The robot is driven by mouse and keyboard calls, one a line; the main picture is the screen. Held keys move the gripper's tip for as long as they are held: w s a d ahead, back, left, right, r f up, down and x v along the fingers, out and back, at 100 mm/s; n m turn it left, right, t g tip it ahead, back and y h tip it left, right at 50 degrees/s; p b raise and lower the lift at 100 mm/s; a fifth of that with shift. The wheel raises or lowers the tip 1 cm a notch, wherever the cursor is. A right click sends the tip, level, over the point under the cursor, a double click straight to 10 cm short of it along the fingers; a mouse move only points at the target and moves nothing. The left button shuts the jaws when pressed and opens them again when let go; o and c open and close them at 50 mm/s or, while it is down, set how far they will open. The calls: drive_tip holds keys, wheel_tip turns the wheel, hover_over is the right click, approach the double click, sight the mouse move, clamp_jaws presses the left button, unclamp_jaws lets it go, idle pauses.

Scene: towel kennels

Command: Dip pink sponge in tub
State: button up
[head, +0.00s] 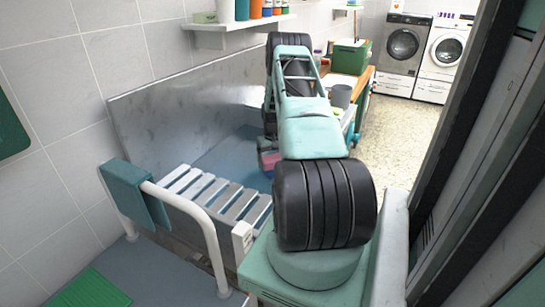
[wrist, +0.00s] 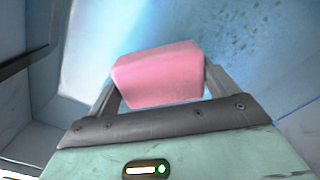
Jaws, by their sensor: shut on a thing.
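The pink sponge (wrist: 158,75) is between the two fingers of my gripper (wrist: 160,88) in the wrist view. My gripper is shut on it. In the head view a small part of the pink sponge (head: 268,160) shows beside my arm, over the tub (head: 185,88). The tub has grey metal walls and a blue floor, which also shows behind the sponge in the wrist view (wrist: 255,40). My arm hides most of the gripper in the head view. I cannot tell whether the sponge touches the tub floor or any water.
A slatted white ramp (head: 215,193) lies at the tub's near end, with a white rail (head: 200,222) and a green towel (head: 137,190) beside it. A shelf with bottles (head: 240,20) hangs above. A wooden counter with a green box (head: 350,57) stands behind. Open floor (head: 400,130) lies to the right.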

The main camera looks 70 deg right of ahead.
sight(272, 157)
wheel_tip(272, 157, down, 7)
drive_tip(key=b, duration=0.5)
drive_tip(key=shift+f, duration=0.15)
idle(1.1)
drive_tip(key=shift+r+p, duration=3.55)
drive_tip(key=shift+r, duration=3)
wheel_tip(272, 157, up, 6)
drive_tip(key=p, duration=0.3)
